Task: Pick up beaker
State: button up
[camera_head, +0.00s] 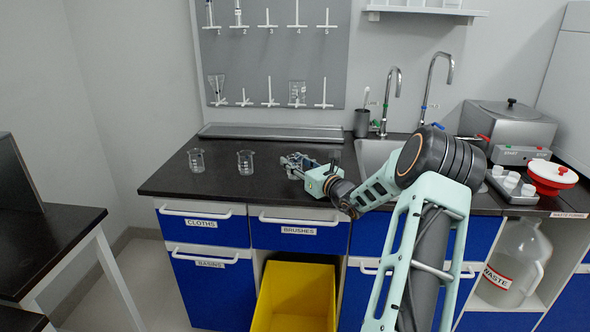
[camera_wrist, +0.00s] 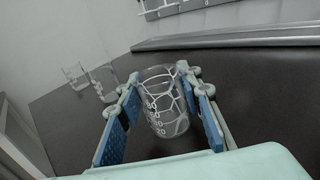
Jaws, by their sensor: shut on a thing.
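A clear glass beaker with white markings (camera_wrist: 163,105) stands between the two blue-padded fingers of my gripper (camera_wrist: 158,84) in the wrist view. The fingers are shut on its sides. In the head view my gripper (camera_head: 294,163) is over the dark counter, right of two other beakers, and the held beaker is hard to make out there. One standing beaker (camera_head: 245,162) is nearer to my gripper, the other (camera_head: 196,160) farther left. Both also show faintly at the left of the wrist view, one (camera_wrist: 75,76) beside the other (camera_wrist: 103,82). I cannot tell whether the held beaker touches the counter.
The dark counter (camera_head: 218,183) is clear in front of the beakers. A raised metal ledge (camera_head: 270,131) runs along its back, below a drying rack (camera_head: 270,60). A sink (camera_head: 372,155) with taps lies right of my gripper. A yellow bin (camera_head: 293,297) is below.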

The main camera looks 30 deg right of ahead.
jog(key=shift+r, duration=0.5)
notch_tip(320, 180, up, 2)
jog(key=shift+r+p, duration=0.2)
jog(key=shift+p, duration=0.35)
jog(key=s+a+r+p, duration=0.2)
jog(key=s+a+r, duration=0.1)
jog(key=s+r, duration=0.6)
jog(key=s, duration=0.4)
jog(key=shift+s+r, duration=0.35)
